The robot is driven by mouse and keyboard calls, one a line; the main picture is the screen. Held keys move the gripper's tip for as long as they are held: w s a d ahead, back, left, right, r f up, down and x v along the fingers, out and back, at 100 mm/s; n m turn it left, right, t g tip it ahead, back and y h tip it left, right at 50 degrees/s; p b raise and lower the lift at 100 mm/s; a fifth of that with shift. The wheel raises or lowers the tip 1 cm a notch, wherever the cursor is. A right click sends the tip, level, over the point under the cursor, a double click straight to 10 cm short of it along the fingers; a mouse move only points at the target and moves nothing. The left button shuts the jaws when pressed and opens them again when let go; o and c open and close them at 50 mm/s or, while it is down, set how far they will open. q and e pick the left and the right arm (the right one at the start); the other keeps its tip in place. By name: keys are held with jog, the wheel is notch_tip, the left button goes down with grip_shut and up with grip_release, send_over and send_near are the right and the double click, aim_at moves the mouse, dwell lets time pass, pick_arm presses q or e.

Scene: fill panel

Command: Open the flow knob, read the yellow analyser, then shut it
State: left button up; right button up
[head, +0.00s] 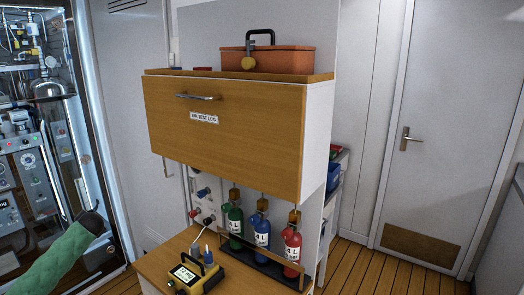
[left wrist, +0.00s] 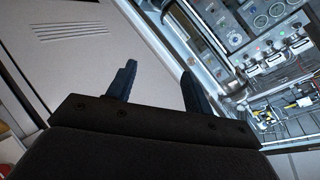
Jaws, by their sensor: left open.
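The yellow analyser (head: 196,277) lies on the wooden bench top at the bottom centre of the head view. Its small screen is lit, but the reading is too small to make out. A white panel (head: 207,184) with small blue and red knobs (head: 203,192) stands behind the bench, left of the bottles; I cannot tell which is the flow knob. My left gripper (head: 97,209) is at the lower left, well left of the panel and analyser. In the left wrist view its two dark fingers (left wrist: 157,80) are apart with nothing between them. My right gripper is out of view.
Green, blue and red bottles (head: 263,231) stand in a rack right of the analyser. A wooden cabinet (head: 225,122) labelled AIR TEST LOG overhangs them, with an orange toolbox (head: 282,61) on top. A glass-fronted instrument cabinet (head: 70,130) is at left. Floor at right is clear.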

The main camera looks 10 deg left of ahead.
pick_arm(q)
jog(key=s+d+f+g+h, duration=0.15)
jog(key=s+d+f, duration=0.35)
jog(key=d+f, duration=0.65)
jog(key=s+d+f+m+h, duration=0.15)
jog(key=s+d+f, duration=0.55)
jog(key=f, duration=0.7)
jog(key=s+d+f+g+h, duration=0.15)
jog(key=s+d+f, duration=0.25)
jog(key=d+f, duration=0.8)
jog(key=s+d+f+g+h, duration=0.1)
jog(key=s+d+f+h, duration=0.1)
jog(key=s+d+f, duration=0.4)
jog(key=s+d+f+g+h, duration=0.1)
jog(key=s+d+f, duration=0.4)
jog(key=s+d, duration=1)
jog(key=s+d+f+g+h, duration=0.1)
jog(key=s+d+f+h, duration=0.1)
jog(key=s+d+f, duration=0.4)
jog(key=shift+s+d+f+n+g+h, duration=0.4)
jog(key=shift+s+d, duration=2.1)
jog(key=shift+d, duration=2.6)
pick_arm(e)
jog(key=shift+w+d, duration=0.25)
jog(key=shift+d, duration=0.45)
